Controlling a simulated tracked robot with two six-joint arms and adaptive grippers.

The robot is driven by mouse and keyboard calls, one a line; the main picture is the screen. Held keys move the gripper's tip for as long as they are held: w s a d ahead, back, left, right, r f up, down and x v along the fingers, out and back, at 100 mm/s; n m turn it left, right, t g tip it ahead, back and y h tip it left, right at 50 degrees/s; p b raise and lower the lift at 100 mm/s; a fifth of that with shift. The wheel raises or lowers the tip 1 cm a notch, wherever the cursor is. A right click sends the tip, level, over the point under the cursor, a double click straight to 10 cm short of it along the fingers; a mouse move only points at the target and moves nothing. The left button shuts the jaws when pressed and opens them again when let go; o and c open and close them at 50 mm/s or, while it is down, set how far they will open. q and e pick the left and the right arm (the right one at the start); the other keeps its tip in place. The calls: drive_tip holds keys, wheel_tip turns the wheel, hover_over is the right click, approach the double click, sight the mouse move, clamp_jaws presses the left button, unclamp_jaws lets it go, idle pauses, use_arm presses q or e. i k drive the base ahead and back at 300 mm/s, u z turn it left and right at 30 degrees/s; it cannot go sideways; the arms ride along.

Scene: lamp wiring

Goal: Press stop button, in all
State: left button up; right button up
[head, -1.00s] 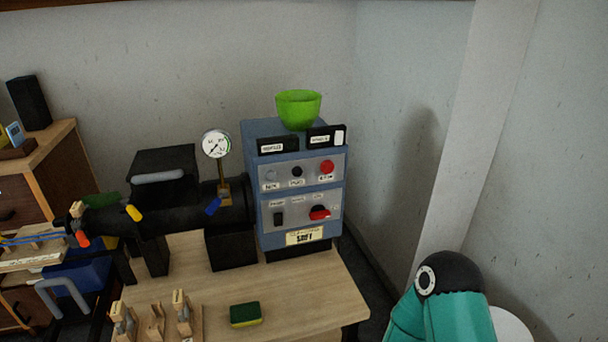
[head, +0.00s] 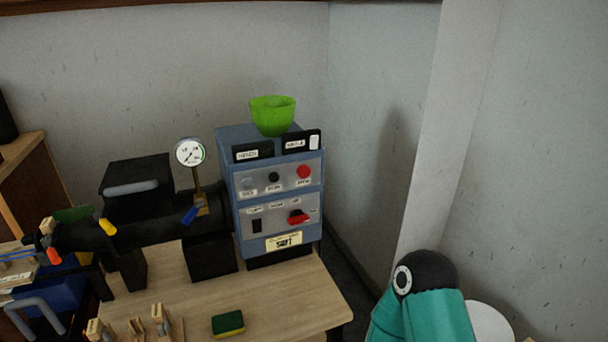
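A blue control box (head: 278,225) stands at the back of the wooden table in the head view. Its upper grey panel carries a red round button (head: 303,172) at the right, a black button (head: 274,177) in the middle and a grey button (head: 246,183) at the left. The small labels under them are too blurred to read surely. The lower panel has a red rotary switch (head: 298,217) and a black rocker switch (head: 256,226). A teal and black part of my arm shows at the lower right, apart from the box. Neither gripper is in view.
A green bowl (head: 273,115) sits on top of the box. A black cylinder machine with a pressure gauge (head: 190,152) stands left of it. A green and yellow sponge (head: 228,324) and wooden clamps (head: 159,320) lie on the table (head: 285,300). Right of the table is open floor.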

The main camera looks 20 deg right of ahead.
sight(303, 171)
drive_tip(key=k, duration=0.65)
drive_tip(key=z, duration=0.3)
drive_tip(key=i, duration=1.4)
drive_tip(key=z, duration=0.45)
